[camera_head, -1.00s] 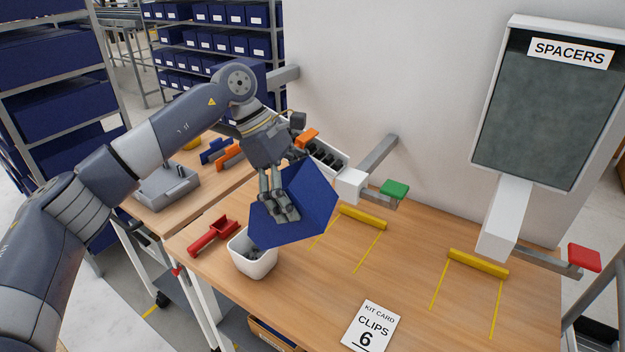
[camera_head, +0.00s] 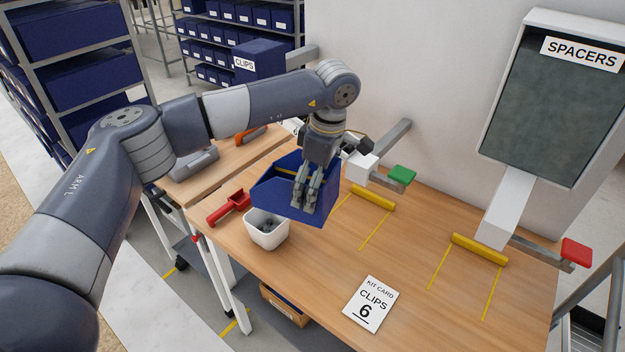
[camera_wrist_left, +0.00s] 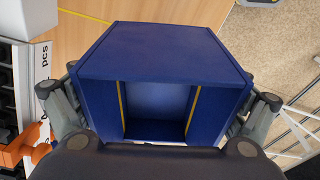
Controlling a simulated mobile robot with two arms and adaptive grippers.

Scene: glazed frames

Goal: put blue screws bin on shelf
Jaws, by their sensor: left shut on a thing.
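My left gripper (camera_head: 306,192) is shut on a blue bin (camera_head: 275,197). It holds the bin above the left part of the wooden table, just over the white cup. In the left wrist view the bin (camera_wrist_left: 165,52) fills the middle, with a finger on each side. Its inside looks empty there, and I see no label on it. Shelves with rows of blue bins stand at the left (camera_head: 82,88) and at the back (camera_head: 236,30). My right gripper is not in view.
On the table (camera_head: 410,250) are a white cup (camera_head: 266,238) with small dark parts, a red scoop (camera_head: 229,207) and a kit card (camera_head: 370,304) reading CLIPS 6. A SPACERS dispenser (camera_head: 540,110) stands at the right. A blue CLIPS box (camera_head: 262,60) is at the back.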

